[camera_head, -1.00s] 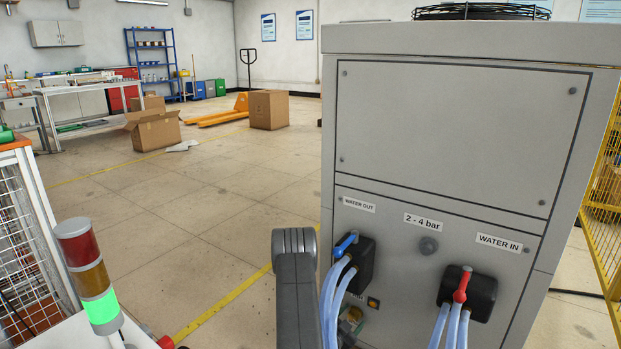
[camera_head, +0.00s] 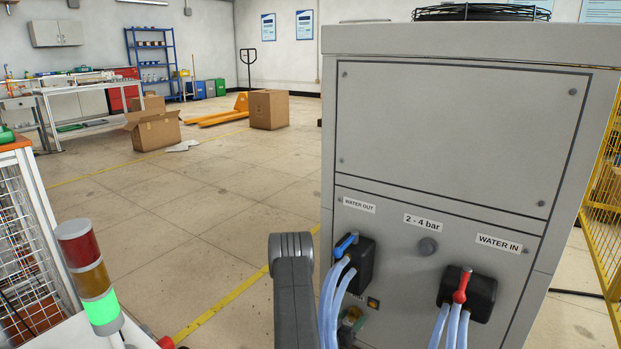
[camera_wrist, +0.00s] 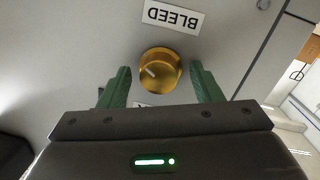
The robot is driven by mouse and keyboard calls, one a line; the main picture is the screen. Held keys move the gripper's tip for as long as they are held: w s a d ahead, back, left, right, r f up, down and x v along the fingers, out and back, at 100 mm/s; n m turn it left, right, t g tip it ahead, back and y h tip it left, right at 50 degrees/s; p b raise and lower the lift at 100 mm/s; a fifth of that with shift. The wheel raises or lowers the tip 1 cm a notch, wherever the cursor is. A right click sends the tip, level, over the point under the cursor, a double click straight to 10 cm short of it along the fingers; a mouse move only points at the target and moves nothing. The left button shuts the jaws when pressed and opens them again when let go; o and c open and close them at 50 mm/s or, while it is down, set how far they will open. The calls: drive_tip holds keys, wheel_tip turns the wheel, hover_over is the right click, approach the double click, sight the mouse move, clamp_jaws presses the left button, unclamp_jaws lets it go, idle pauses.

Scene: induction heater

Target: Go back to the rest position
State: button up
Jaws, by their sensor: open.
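My gripper (camera_wrist: 160,85) shows in the wrist view with its two green fingers apart. A round gold knob (camera_wrist: 160,71) lies between and just beyond the fingertips, under an upside-down BLEED label (camera_wrist: 173,16). I cannot tell whether the fingers touch the knob; gaps show on both sides. In the head view, my grey arm stands in front of the lower left of the grey cabinet (camera_head: 455,135). The gripper itself is mostly hidden there; only a small green part shows low beside the hoses.
The cabinet has a blue-handled valve (camera_head: 347,246) at WATER OUT and a red-handled valve (camera_head: 463,285) at WATER IN, with pale hoses (camera_head: 331,305) below. A signal tower (camera_head: 90,275) lit green stands at left. The floor behind is open, with cardboard boxes (camera_head: 268,109) further back.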

drive_tip(key=shift+n+p, duration=0.35)
drive_tip(key=shift+n, duration=0.75)
